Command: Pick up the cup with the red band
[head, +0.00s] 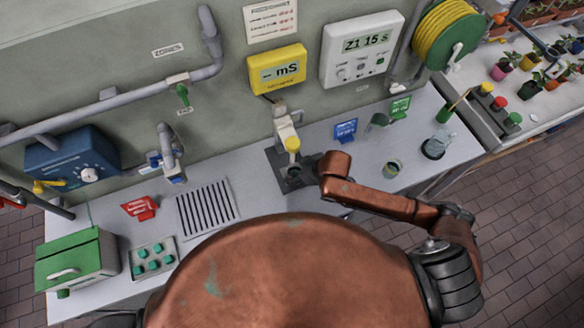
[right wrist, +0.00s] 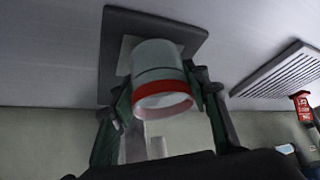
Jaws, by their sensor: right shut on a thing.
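The cup with the red band (right wrist: 160,75) shows in the right wrist view as a pale grey cup with a red ring around its near end. My right gripper (right wrist: 163,103) has a finger on each side of it and is shut on it. The cup is in front of a dark square plate (right wrist: 115,40); I cannot tell whether it touches the plate. In the head view my right gripper (head: 299,176) is over the same dark plate, below a yellow-tipped spout, and the cup is hidden or too small to make out. My left gripper is not in view.
A slotted drain (head: 207,207) lies left of the plate. To the right stand a small cup with a yellowish band (head: 392,169), a tilted grey cup (head: 377,122) and a glass flask (head: 438,144). A yellow meter (head: 277,69) hangs on the wall behind. Bench between drain and plate is clear.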

